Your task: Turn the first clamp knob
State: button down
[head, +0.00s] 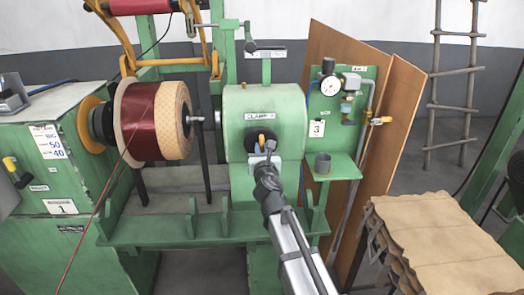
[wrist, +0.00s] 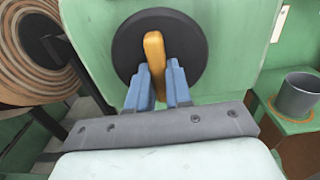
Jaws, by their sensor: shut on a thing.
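The clamp knob is a black round disc (wrist: 185,42) with a yellow-orange handle bar (wrist: 154,60), on the front of a green housing labelled CLAMP (head: 235,135). In the wrist view the bar stands nearly upright, leaning slightly. My gripper (wrist: 160,88) has its two blue fingers on either side of the bar's lower part, shut on it. In the head view the knob (head: 254,135) is partly covered by my gripper (head: 265,150), whose arm reaches up from the bottom. The bar's lower end is hidden between the fingers.
A coil with dark red winding (head: 139,118) sits left of the housing; a red wire runs from it down left. A grey cup (head: 322,163) stands on a green shelf at right, below a gauge panel (head: 340,95). Stacked brown sheets (head: 440,235) lie at lower right.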

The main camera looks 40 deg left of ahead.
jog(key=c, duration=1)
grip_release()
jog(key=shift+c, duration=0.2)
jog(key=v, duration=1.3)
jog(key=shift+s+d, duration=0.25)
jog(key=shift+s, duration=0.05)
